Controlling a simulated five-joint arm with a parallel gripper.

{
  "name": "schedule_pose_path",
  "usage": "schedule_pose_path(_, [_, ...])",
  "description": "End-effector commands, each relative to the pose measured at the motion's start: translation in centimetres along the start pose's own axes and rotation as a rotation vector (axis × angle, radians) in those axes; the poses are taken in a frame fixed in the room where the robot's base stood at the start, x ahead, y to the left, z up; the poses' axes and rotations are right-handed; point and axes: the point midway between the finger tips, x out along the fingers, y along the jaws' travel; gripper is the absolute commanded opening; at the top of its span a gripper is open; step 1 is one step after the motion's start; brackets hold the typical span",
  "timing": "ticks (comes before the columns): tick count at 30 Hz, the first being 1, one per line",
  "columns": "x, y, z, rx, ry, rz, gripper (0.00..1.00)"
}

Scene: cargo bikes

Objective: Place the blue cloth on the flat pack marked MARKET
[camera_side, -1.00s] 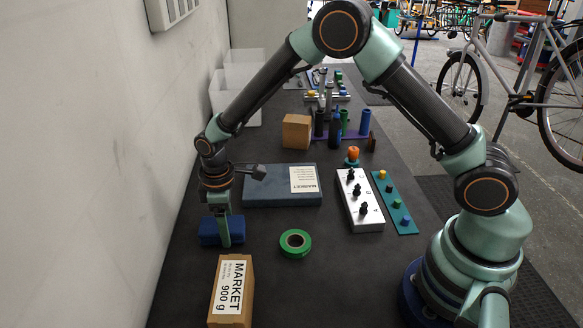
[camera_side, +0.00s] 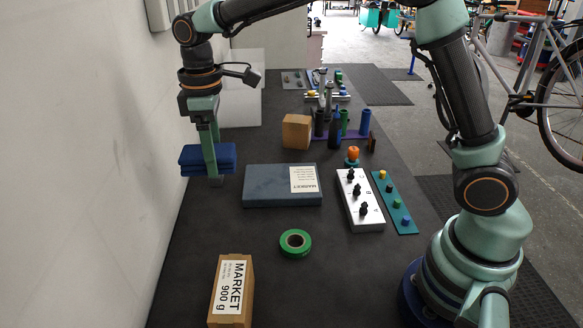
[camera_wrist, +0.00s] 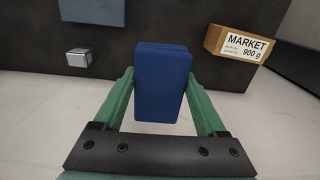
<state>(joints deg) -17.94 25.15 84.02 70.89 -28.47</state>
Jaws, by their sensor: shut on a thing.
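My gripper (camera_side: 213,172) is shut on the folded blue cloth (camera_side: 190,158) and holds it above the dark bench, near the wall. In the wrist view the blue cloth (camera_wrist: 160,82) stands between my two green fingers. The flat pack (camera_side: 262,188) is a low grey-blue slab lying on the bench, with a white label reading MARKET at its right end. It is to the right of the cloth and apart from it. Part of the flat pack (camera_wrist: 92,10) shows at the top left of the wrist view.
A cardboard box (camera_side: 231,290) also reads MARKET, with 900 g. Green tape (camera_side: 295,243), a white panel with black knobs (camera_side: 360,200), a teal strip (camera_side: 395,203) and a brown box (camera_side: 297,131) stand around. A small grey block (camera_wrist: 79,57) shows in the wrist view.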

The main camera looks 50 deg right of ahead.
Motion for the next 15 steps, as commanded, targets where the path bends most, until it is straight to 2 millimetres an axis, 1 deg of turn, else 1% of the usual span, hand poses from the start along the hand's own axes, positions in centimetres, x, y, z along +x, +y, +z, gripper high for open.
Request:
schedule_pose_path(2, [-0.6, 0.9, 0.4, 0.004, 0.003, 0.001, 0.19])
schedule_pose_path(5, [-1.3, 3.1, 1.9, 0.012, 0.002, 0.001, 0.19])
schedule_pose_path(8, [-1.9, 6.3, 4.2, 0.021, 0.003, 0.002, 0.19])
schedule_pose_path(9, [-2.1, 7.6, 5.3, 0.023, 0.002, 0.002, 0.19])
schedule_pose_path(12, [-2.7, 10.5, 8.1, 0.027, 0.002, 0.002, 0.19])
schedule_pose_path(15, [-3.2, 12.8, 10.7, 0.029, 0.002, 0.002, 0.19])
